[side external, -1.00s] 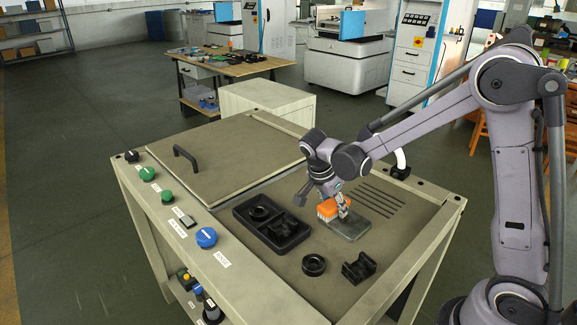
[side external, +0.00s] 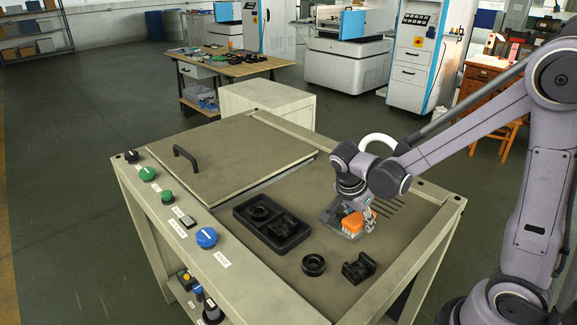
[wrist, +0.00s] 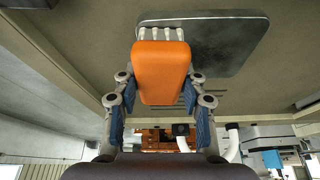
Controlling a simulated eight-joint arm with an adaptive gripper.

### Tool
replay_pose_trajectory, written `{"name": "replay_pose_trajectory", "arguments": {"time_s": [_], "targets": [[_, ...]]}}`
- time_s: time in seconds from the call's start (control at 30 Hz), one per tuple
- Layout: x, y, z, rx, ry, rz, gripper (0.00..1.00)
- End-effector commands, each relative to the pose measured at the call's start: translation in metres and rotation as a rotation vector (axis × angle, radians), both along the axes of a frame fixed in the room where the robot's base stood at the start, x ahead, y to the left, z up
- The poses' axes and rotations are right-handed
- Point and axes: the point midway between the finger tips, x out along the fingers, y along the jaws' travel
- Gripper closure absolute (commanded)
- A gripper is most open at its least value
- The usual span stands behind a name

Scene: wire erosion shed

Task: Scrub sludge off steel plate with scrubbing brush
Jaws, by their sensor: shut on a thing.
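The scrubbing brush (side external: 352,222) has an orange body and pale bristles. My gripper (side external: 362,212) is shut on it, low over the steel plate (side external: 338,231) on the bench top. In the wrist view the brush (wrist: 160,72) sits between my two fingers, with its white bristle tufts at the plate. The steel plate (wrist: 230,45) is a dark grey rounded sheet there, and the bristle end overlaps its left part. I cannot tell for sure whether the bristles touch it. Sludge is not clearly visible; the brush and gripper hide much of the plate in the side view.
A black tray (side external: 240,213) with dark parts lies left of the plate. A black ring (side external: 313,265) and a black block (side external: 359,268) lie in front. A lid with a handle (side external: 185,158) covers the bench's left part. Knobs line the front-left edge.

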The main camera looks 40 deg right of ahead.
Motion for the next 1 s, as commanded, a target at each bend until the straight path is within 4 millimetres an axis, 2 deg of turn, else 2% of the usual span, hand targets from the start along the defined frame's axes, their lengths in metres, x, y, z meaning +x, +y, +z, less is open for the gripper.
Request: {"name": "replay_pose_trajectory", "arguments": {"time_s": [0.73,0.87,1.0], "targets": [[0.066,0.0,0.003,0.0,0.0,0.0,0.88],[0.078,0.0,-0.001,0.0,0.001,0.0,0.88],[0.082,0.0,0.012,0.0,0.0,0.0,0.88]]}}
